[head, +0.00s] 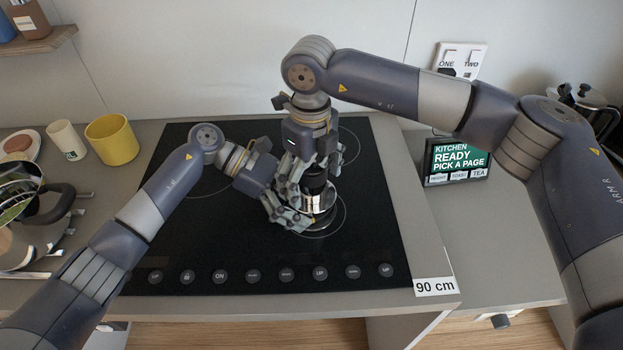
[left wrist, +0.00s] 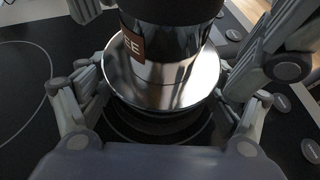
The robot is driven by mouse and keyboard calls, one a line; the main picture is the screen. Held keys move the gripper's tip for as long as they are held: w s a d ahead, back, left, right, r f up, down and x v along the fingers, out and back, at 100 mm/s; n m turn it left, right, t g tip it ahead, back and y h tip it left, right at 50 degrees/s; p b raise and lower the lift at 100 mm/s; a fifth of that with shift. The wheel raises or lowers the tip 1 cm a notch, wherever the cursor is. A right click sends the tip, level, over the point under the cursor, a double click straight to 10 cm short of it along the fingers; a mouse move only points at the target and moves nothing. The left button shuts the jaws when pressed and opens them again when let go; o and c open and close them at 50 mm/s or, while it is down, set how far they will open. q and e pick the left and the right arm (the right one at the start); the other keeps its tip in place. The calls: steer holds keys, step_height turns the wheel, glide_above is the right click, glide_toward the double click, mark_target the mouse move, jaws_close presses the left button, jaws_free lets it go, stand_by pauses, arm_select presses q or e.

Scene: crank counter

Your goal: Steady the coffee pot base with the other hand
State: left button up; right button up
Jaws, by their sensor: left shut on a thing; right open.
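The coffee pot (head: 318,200) stands upright on the black cooktop, with a dark upper part and a shiny metal lower part. My left gripper (head: 297,215) is low beside it and shut on its metal base. In the left wrist view the wide metal base (left wrist: 160,85) sits between the fingers, under a dark body with a brown label ending in "EE". My right gripper (head: 308,168) is above, open, with its fingers around or beside the pot's upper part. The fingers partly hide the pot's top.
The black cooktop (head: 200,245) has a row of round buttons along its front. A yellow mug (head: 112,140) and a white cup (head: 66,140) stand at the left, near a glass-and-metal kettle (head: 22,215). A small kitchen screen (head: 458,160) stands at the right. The cooktop's front is clear.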

step_height(320, 180, up, 12)
stand_by(0.6)
arm_select(q)
steer(key=o, duration=1.5)
